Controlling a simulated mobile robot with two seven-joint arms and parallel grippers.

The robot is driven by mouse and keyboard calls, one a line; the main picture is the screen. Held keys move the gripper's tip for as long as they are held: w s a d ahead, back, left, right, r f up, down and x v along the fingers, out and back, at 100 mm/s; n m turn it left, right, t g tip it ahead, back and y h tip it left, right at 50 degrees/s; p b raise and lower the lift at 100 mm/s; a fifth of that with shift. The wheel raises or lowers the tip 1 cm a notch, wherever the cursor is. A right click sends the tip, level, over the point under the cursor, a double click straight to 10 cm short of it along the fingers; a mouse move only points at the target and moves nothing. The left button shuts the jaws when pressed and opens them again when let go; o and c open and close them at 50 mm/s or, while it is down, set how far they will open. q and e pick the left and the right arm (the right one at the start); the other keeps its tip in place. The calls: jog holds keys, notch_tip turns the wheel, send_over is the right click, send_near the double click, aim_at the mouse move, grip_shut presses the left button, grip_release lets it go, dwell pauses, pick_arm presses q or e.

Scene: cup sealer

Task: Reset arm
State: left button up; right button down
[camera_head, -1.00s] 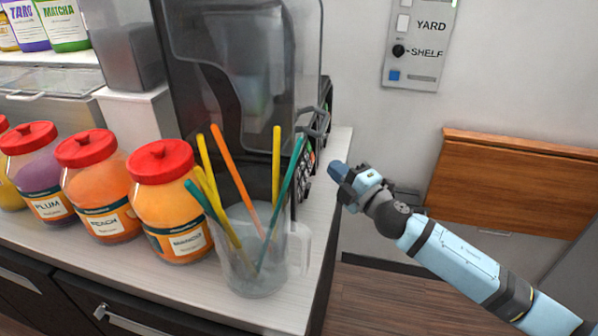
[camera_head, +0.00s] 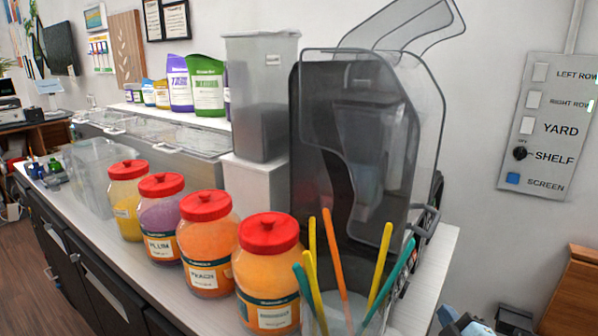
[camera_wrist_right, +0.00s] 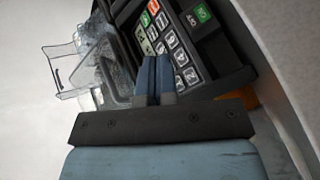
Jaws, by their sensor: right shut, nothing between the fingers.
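My right gripper (camera_wrist_right: 154,76) is shut and empty in the right wrist view, with its two blue fingers together. Beyond the fingers is the dark machine's keypad (camera_wrist_right: 170,40), with a green key at its upper right. I cannot tell the exact gap between fingertips and keypad. In the head view only a small part of my right gripper (camera_head: 462,322) shows at the bottom edge, right of the counter's end. My left gripper is out of view.
Red-lidded jars (camera_head: 207,245) line the counter (camera_head: 432,270) beside a pitcher of coloured straws (camera_head: 343,322). The dark machine with a clear cover (camera_head: 365,150) stands at the counter's right end. A switch panel (camera_head: 545,130) is on the wall.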

jog(key=s+a+f+m+g, duration=0.25)
jog(key=s+f+g, duration=0.2)
jog(key=s, duration=0.55)
jog(key=s+a+f+m+g, duration=0.1)
jog(key=s+f+m+g, duration=0.35)
jog(key=s, duration=0.45)
jog(key=s+a+f+m+g, duration=0.25)
jog(key=s+g, duration=0.25)
jog(key=s, duration=0.5)
jog(key=w+a+f+t+y+p, duration=0.3)
jog(key=w+a+t+p, duration=0.2)
jog(key=p, duration=0.6)
jog(key=w+t, duration=0.2)
jog(key=shift+a+f+t, duration=0.2)
jog(key=shift+a+t, duration=0.1)
jog(key=shift+a, duration=0.1)
